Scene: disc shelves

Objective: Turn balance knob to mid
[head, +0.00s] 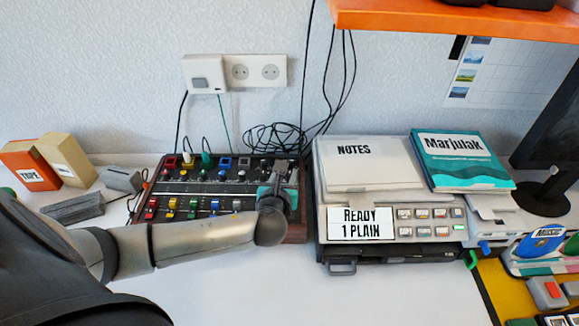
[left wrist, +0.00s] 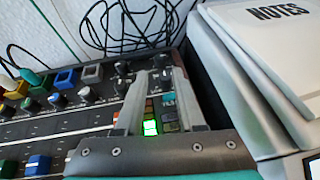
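The mixer (head: 180,190) is a dark console with colored knobs and sliders, lying on the white desk. My left arm reaches across its front, and my left gripper (head: 281,172) is over its right end, pointing toward the back. In the left wrist view the two grey fingers of my left gripper (left wrist: 161,74) are apart, with lit green buttons (left wrist: 150,127) seen between them. Small dark knobs (left wrist: 122,69) stand near the fingertips. I cannot tell which one is the balance knob, nor whether the fingers touch a knob. My right gripper is not in view.
A grey machine (head: 392,250) with a NOTES pad (head: 365,165) on top stands close right of the mixer. Black cables (head: 270,138) lie behind it. Boxes (head: 35,165) stand at the left. The desk front (head: 320,295) is clear.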

